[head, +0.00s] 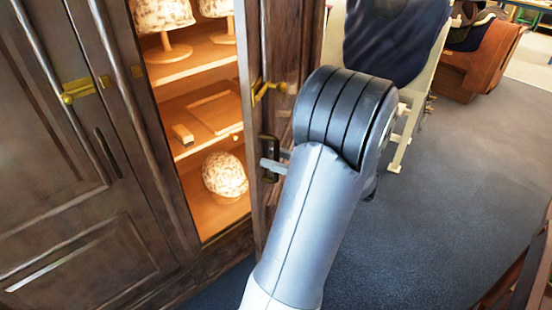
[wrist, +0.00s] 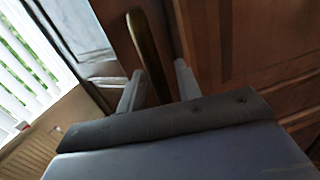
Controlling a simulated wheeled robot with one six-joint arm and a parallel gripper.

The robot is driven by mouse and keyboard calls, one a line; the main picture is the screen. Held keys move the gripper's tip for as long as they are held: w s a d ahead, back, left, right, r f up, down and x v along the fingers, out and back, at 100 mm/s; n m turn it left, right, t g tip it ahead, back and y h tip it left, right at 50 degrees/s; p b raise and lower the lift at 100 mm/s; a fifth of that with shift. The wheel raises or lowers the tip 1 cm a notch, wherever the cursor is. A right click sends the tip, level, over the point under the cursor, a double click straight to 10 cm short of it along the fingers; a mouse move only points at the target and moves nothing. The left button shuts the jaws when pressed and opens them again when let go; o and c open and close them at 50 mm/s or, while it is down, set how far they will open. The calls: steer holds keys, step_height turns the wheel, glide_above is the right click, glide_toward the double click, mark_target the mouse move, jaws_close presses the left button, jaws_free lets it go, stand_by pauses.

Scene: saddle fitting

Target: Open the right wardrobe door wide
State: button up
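The right wardrobe door (head: 290,55) is dark wood and stands swung out from the lit cabinet, seen at a steep angle in the head view. Its dark handle (head: 269,150) is partly hidden by my arm and a finger. In the wrist view, the handle (wrist: 148,45) shows as a brassy bar running between the fingers. My gripper (wrist: 159,68) is open around the handle, with a finger on each side and narrow gaps visible. In the head view, a grey finger of my gripper (head: 272,166) shows at the handle; the rest is hidden behind my arm.
The left wardrobe door (head: 60,150) is closed, with a brass latch (head: 78,90). Inside are shelves (head: 195,130) with pale patterned hat-like objects (head: 225,175). A cream stand with dark cloth (head: 390,40) is behind my arm. Grey floor (head: 440,200) is clear to the right.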

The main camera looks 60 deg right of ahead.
steer(key=shift+s, duration=0.1)
steer(key=s+d, duration=0.1)
steer(key=s, duration=0.9)
steer(key=shift+s+d+b, duration=0.2)
steer(key=shift+s+b, duration=0.1)
steer(key=shift+b, duration=0.05)
steer(key=shift+w, duration=0.15)
steer(key=w, duration=0.3)
steer(key=w+a, duration=0.1)
steer(key=w, duration=0.7)
steer(key=shift+w+a+p, duration=0.1)
steer(key=shift+a+p, duration=0.2)
steer(key=shift+a, duration=0.05)
steer(key=shift+f, duration=0.1)
